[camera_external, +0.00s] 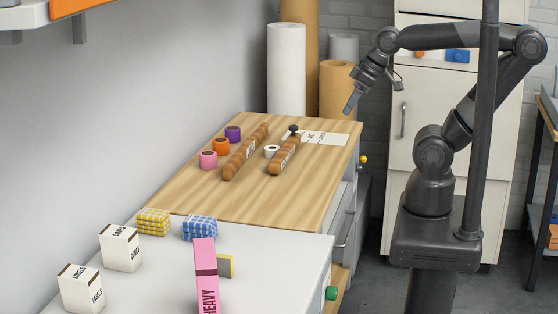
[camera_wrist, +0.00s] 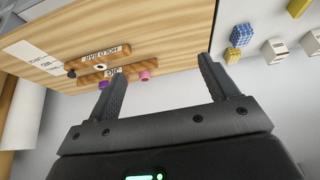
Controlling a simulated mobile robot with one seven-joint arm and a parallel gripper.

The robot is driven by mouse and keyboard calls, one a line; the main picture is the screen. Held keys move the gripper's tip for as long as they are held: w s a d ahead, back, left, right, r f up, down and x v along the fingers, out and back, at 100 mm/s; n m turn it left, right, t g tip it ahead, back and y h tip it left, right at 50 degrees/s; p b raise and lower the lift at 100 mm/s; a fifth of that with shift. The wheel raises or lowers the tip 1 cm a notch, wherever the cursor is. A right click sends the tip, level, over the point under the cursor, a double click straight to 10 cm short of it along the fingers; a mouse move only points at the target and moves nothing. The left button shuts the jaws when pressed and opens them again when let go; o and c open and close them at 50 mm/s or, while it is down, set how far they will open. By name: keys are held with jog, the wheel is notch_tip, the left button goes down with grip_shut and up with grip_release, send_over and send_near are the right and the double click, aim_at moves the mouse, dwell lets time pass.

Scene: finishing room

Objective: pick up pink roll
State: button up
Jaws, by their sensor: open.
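The pink roll (camera_external: 208,160) stands upright on the wooden bench top (camera_external: 200,195), at the near end of a short row by the wall. An orange roll (camera_external: 221,146) and a purple roll (camera_external: 233,133) stand behind it. In the wrist view the pink roll (camera_wrist: 146,76) shows between the two fingers, some way off. My gripper (camera_external: 349,108) hangs in the air past the bench's right edge, well away from the roll. My gripper (camera_wrist: 160,85) is open with nothing between its fingers.
Two brown racks (camera_external: 246,151) (camera_external: 286,155) lie beside the rolls, with a white roll (camera_external: 271,151) near them. A nearer white counter holds label boxes (camera_external: 120,247), yellow (camera_external: 153,222) and blue (camera_external: 200,228) cloths and a pink box (camera_external: 206,275). The front wooden area is clear.

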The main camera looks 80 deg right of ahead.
jog(key=m+g+h, duration=0.2)
jog(key=m, duration=0.5)
send_over(208, 153)
jog(key=s+a, duration=0.1)
jog(key=a, duration=0.1)
jog(key=f, duration=2.2)
jog(key=shift+s+d, duration=0.1)
jog(key=shift+d, duration=0.1)
jog(key=shift+s+d+x, duration=0.1)
jog(key=shift+s+x, duration=0.05)
jog(key=shift+x, duration=1.4)
jog(key=shift+s+d+x, duration=0.1)
jog(key=shift+s+x, duration=0.1)
jog(key=shift+x, duration=1.3)
jog(key=shift+f+h, duration=0.1)
jog(key=shift+h, duration=0.2)
jog(key=c, duration=1)
jog(key=shift+c, duration=0.5)
